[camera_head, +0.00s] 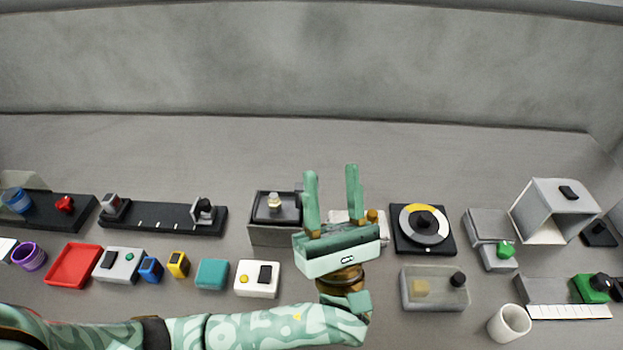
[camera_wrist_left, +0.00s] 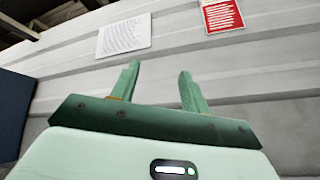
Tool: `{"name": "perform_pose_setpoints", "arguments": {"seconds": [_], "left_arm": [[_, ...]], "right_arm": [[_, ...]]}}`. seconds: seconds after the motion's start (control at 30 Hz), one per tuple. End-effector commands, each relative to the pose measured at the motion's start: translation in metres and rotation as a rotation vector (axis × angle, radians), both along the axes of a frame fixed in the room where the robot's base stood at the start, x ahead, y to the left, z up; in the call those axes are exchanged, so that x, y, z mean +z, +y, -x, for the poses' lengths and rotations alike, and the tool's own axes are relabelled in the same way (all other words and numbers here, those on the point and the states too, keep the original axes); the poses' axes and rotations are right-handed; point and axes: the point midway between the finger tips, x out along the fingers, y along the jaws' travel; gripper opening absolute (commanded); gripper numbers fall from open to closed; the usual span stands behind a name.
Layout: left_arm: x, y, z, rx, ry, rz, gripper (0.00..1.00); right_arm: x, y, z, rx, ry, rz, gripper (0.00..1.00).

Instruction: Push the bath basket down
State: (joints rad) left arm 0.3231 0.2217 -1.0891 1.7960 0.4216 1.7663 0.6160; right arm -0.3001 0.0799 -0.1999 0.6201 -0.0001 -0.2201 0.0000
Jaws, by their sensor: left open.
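The bath basket seems to be the part with a pale knob (camera_head: 273,201) in the dark open top of a grey box (camera_head: 270,236). The box stands in the middle of the bench, just left of my left gripper's fingers. How deep the basket sits I cannot tell. My left gripper (camera_head: 331,170) is open, with its two green fingers spread and nothing between them. The fingers point to the back of the bench. In the left wrist view the gripper (camera_wrist_left: 159,70) is also empty, and the box does not show there.
A small device (camera_head: 372,217) is partly hidden behind my left gripper. A black dial plate (camera_head: 447,245) stands to the right, and a black rail (camera_head: 160,218) to the left. A white block (camera_head: 257,290) lies in front of the box. The bench behind is clear.

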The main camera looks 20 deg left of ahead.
Motion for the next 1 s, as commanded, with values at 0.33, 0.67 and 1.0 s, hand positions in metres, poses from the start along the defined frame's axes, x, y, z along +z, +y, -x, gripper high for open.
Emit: {"name": "perform_pose_setpoints", "arguments": {"seconds": [0.33, 0.67, 1.0], "left_arm": [[-0.156, 0.01, -0.012, -0.161, 0.701, 0.648, 0.46], [-0.161, 0.031, -0.056, -0.164, 0.718, 0.667, 0.46], [-0.161, 0.068, -0.13, -0.162, 0.72, 0.666, 0.46]], "right_arm": [[0.0, 0.0, 0.0, 0.0, 0.0, 0.0, 0.47], [0.003, 0.0, 0.0, 0.0, -0.001, 0.0, 0.47], [0.002, 0.0, 0.0, 0.0, -0.001, 0.0, 0.47]]}}
